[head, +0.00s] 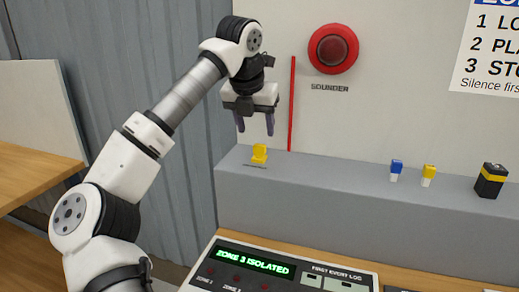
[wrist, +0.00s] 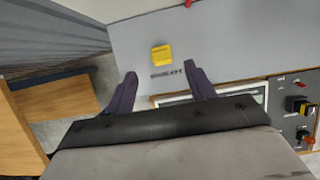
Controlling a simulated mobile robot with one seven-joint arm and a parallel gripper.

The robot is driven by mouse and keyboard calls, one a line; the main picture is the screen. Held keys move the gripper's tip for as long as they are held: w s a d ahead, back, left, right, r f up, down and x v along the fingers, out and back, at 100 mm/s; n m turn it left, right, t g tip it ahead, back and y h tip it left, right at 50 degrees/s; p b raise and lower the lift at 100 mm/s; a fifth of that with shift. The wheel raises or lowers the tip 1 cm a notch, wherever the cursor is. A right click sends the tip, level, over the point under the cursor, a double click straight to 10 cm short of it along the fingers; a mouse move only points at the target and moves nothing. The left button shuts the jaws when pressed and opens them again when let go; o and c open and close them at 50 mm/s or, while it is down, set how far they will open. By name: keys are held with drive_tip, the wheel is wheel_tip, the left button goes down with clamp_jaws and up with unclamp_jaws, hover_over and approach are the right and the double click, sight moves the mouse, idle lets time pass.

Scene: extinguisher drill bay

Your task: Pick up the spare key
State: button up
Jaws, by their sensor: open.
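A small yellow piece (head: 259,153) sits on the grey ledge at the left, behind a small dark label that I cannot read. It also shows in the wrist view (wrist: 161,57), beyond the fingertips. My gripper (head: 255,132) is above this yellow piece, fingers pointing down, open and empty. In the wrist view my gripper (wrist: 161,74) has its two dark fingers spread apart. Farther right on the ledge stand a blue key-like piece (head: 396,169) and a yellow key-like piece (head: 428,174), each with a pale lower part. I cannot tell which piece is the spare key.
The ledge (head: 320,187) is clear between the left yellow piece and the blue one. A black and yellow block (head: 490,180) stands at its right. A red rod (head: 292,105) and red sounder (head: 333,48) are behind. A control panel (head: 285,272) lies in front, below.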

sight(259, 145)
drive_tip(key=shift+p+x, duration=0.85)
drive_tip(key=shift+x, duration=2.45)
drive_tip(key=shift+s, duration=0.1)
drive_tip(key=c, duration=1)
drive_tip(key=shift+c, duration=0.2)
wheel_tip(259, 145, up, 20)
drive_tip(key=shift+s+d, duration=0.15)
